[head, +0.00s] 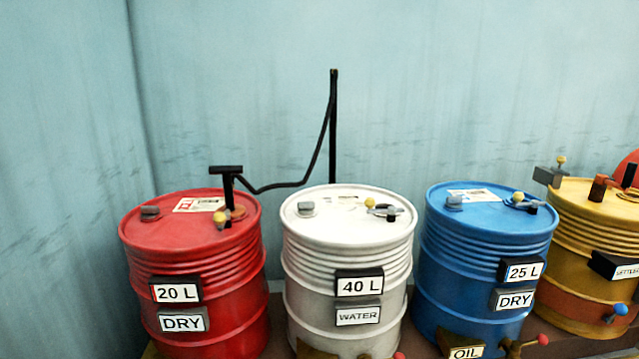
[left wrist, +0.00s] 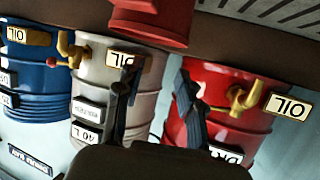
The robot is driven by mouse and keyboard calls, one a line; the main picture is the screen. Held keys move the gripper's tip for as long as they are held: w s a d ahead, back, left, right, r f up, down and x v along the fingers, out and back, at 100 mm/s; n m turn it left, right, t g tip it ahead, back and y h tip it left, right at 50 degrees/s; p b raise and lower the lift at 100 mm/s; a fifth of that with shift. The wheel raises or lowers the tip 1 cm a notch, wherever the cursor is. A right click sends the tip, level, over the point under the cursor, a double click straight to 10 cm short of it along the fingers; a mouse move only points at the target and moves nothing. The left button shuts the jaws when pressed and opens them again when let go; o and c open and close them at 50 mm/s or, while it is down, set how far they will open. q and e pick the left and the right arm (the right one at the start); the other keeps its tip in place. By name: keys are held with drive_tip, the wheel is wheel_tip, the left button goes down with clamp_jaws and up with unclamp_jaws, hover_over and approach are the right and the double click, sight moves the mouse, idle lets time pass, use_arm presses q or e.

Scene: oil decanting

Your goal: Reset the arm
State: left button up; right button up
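My left gripper (left wrist: 157,76) shows only in the left wrist view, which is turned upside down. Its two dark fingers are spread apart, and I see nothing held between them. The fingers overlap the white drum (left wrist: 150,85) and the red drum (left wrist: 215,80) in that picture; I cannot tell the distance to either. No arm or gripper of mine shows in the head view. My right gripper is in neither view.
The head view shows a red drum (head: 193,280) with a black pump handle (head: 227,170) and hose, a white drum (head: 349,270), a blue drum (head: 470,270) and a yellow drum (head: 585,225). A red container (left wrist: 152,20) is near the left gripper's view top.

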use_arm(q)
drive_tip(key=s+a+f+g+y+p, duration=0.1)
drive_tip(key=s+a+f+g+p, duration=0.2)
drive_tip(key=s, duration=1.1)
drive_tip(key=s+a+f+g+y+p, duration=0.1)
drive_tip(key=s+a+f+g+p, duration=0.2)
drive_tip(key=s, duration=1.1)
drive_tip(key=s+a+f+g+y+p, duration=0.1)
drive_tip(key=s+a+f+g+p, duration=0.2)
drive_tip(key=s, duration=1.2)
wheel_tip(320, 180, down, 3)
drive_tip(key=g+p, duration=0.3)
drive_tip(key=p, duration=0.2)
drive_tip(key=shift+a+n+p, duration=0.3)
drive_tip(key=shift+a+p, duration=0.05)
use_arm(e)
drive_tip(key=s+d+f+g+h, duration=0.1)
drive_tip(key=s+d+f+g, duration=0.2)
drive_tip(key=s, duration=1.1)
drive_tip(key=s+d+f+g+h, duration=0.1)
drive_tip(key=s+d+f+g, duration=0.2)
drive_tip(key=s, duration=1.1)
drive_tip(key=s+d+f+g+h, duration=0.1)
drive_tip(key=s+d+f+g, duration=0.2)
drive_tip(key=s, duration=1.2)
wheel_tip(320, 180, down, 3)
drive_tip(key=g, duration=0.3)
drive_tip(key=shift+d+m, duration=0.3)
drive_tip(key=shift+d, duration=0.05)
